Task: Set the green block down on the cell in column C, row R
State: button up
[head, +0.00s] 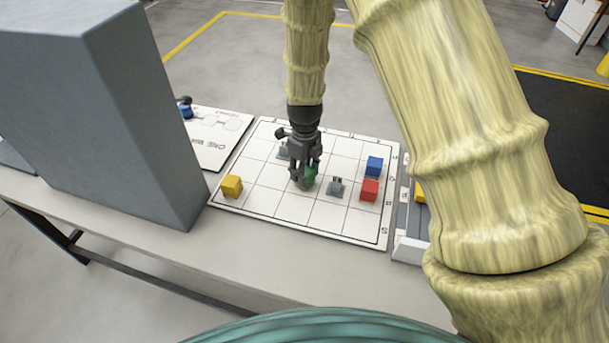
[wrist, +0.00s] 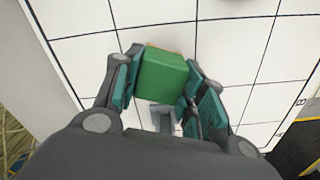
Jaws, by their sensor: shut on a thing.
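The green block (head: 309,177) is between the fingers of my gripper (head: 305,180), over the middle of the white grid board (head: 262,201). In the wrist view the green block (wrist: 162,76) fills the space between the teal-padded fingertips (wrist: 160,85), which are shut on it. The board (wrist: 235,50) lies below with black grid lines. I cannot tell whether the block touches the board. Letters and numbers along the board's edges are too small to read surely, so the cell named in the task cannot be picked out.
On the board stand a yellow cube (head: 231,186), a blue cube (head: 374,166), a red cube (head: 369,190) and a grey piece (head: 337,187). Another grey piece (head: 283,152) is partly behind my gripper. A tall grey box (head: 100,110) stands left; a white panel (head: 212,138) lies behind.

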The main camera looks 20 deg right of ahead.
jog(key=shift+f, duration=0.15)
jog(key=o, duration=1.1)
notch_tip(320, 180, up, 12)
jog(key=shift+r+b, duration=0.15)
jog(key=shift+b, duration=0.95)
